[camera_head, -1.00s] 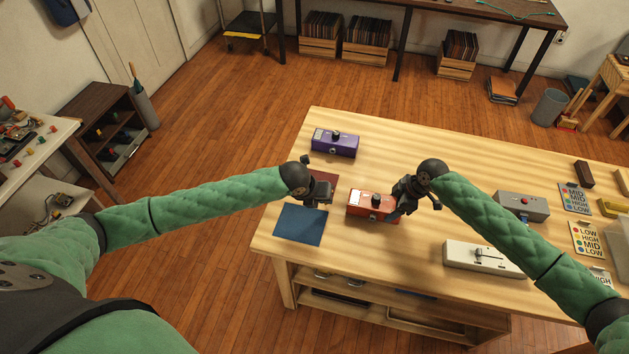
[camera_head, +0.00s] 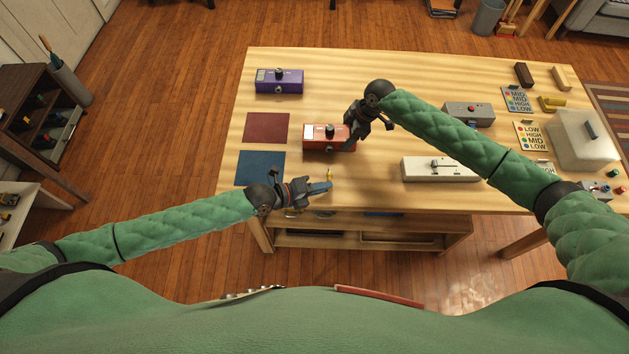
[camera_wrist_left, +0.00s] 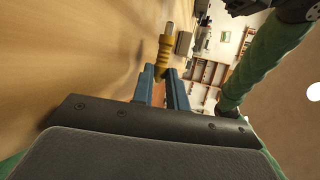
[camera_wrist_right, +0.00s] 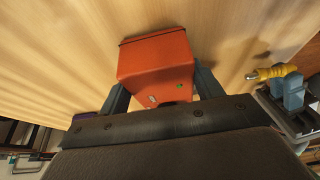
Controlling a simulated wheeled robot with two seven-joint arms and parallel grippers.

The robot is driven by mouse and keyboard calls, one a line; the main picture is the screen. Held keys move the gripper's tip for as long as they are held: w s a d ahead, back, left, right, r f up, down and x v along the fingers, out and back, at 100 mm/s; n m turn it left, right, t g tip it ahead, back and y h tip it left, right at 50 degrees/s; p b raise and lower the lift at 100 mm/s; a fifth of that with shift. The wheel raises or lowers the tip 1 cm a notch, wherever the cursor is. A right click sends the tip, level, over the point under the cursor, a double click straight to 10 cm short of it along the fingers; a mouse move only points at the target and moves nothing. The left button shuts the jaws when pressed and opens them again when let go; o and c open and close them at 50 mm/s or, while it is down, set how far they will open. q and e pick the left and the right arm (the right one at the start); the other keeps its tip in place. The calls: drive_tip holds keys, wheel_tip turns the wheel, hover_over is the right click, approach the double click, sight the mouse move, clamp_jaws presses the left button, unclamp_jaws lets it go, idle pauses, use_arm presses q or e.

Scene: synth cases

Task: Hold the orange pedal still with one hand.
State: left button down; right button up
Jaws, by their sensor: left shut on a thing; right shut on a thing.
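The orange pedal (camera_head: 315,144) lies on the wooden table, right of the maroon mat, with a black knob on top. My right gripper (camera_head: 353,137) is shut on its right end; in the right wrist view the orange pedal (camera_wrist_right: 155,62) sits between the fingers. My left gripper (camera_head: 324,186) is near the table's front edge, below the pedal and apart from it. It is shut on a yellow plug (camera_head: 329,175). In the left wrist view the yellow plug (camera_wrist_left: 163,52) has a metal tip and sticks out past the blue fingers.
A purple pedal (camera_head: 279,87), maroon mat (camera_head: 267,128) and blue mat (camera_head: 259,169) lie on the left. A white pedal (camera_head: 425,169) and grey pedal (camera_head: 483,118) stand on the right, partly behind my right arm. Bare wood separates the purple and orange pedals.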

use_arm(q)
drive_tip(key=shift+w, duration=2.65)
drive_tip(key=shift+w, duration=1.3)
idle(0.4)
drive_tip(key=c, duration=1.3)
unclamp_jaws()
drive_tip(key=shift+a, duration=0.1)
drive_tip(key=v, duration=1.2)
use_arm(e)
drive_tip(key=o, duration=1.2)
drive_tip(key=shift+c, duration=0.2)
drive_tip(key=shift+r, duration=0.1)
